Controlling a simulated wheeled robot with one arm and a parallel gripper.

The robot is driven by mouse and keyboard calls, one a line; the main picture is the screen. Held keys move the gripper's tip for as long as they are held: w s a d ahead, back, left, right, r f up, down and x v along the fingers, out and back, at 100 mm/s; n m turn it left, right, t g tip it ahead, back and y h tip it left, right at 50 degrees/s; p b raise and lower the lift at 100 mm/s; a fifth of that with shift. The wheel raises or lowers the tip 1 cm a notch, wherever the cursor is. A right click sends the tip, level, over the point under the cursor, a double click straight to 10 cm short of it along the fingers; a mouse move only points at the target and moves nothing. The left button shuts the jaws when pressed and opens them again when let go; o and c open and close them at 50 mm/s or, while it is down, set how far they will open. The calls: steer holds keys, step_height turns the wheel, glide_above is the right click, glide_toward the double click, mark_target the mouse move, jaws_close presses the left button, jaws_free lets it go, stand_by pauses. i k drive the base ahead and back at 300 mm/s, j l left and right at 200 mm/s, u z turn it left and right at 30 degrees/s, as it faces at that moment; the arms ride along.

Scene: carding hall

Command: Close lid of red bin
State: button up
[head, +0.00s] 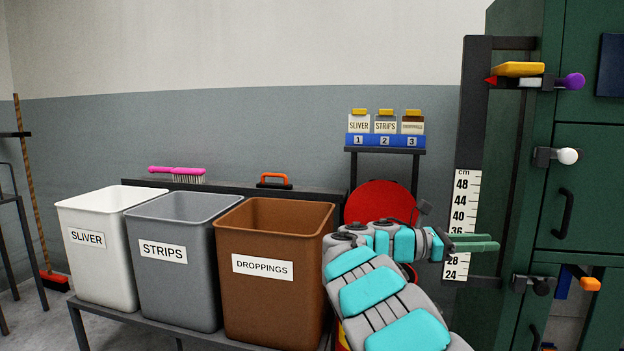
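A round red disc (381,203), which looks like the raised lid of the red bin, stands upright behind my arm, below the small shelf. The bin's body is mostly hidden by my arm; only a small red curved part shows just right of the arm. My gripper (474,243) points right, with its green fingers in front of the ruler strip, right of and lower than the red disc. It appears apart from the disc. The fingers overlap in this view, so their opening is unclear. I see nothing held between them.
White (99,273), grey (176,290) and brown (274,309) open bins stand on a low bench at left. A shelf (386,151) with small labelled containers is above the disc. A ruler (461,205) and green machine (580,200) with knobs and handles bound the right.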

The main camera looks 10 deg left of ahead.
mark_target(374, 200)
steer(key=i+j+u, duration=0.2)
steer(key=u, duration=0.3)
steer(key=i+j+u, duration=0.25)
steer(key=u, duration=0.2)
steer(key=i+j+u, duration=0.15)
steer(key=i+u, duration=0.15)
steer(key=u, duration=0.2)
steer(key=i+u, duration=0.3)
steer(key=u, duration=0.2)
steer(key=i+j+u, duration=0.1)
steer(key=i+u, duration=0.2)
steer(key=i, duration=0.5)
steer(key=i+z, duration=0.1)
steer(key=z, duration=0.3)
steer(key=i+z, duration=0.1)
steer(key=z, duration=0.3)
steer(key=i+z, duration=0.15)
steer(key=z, duration=0.25)
steer(key=i+l+z, duration=0.1)
steer(key=l+z, duration=0.2)
steer(key=z, duration=0.2)
steer(key=i+l+z, duration=0.15)
steer(key=z, duration=0.35)
steer(key=i+l+z, duration=0.2)
steer(key=z, duration=0.3)
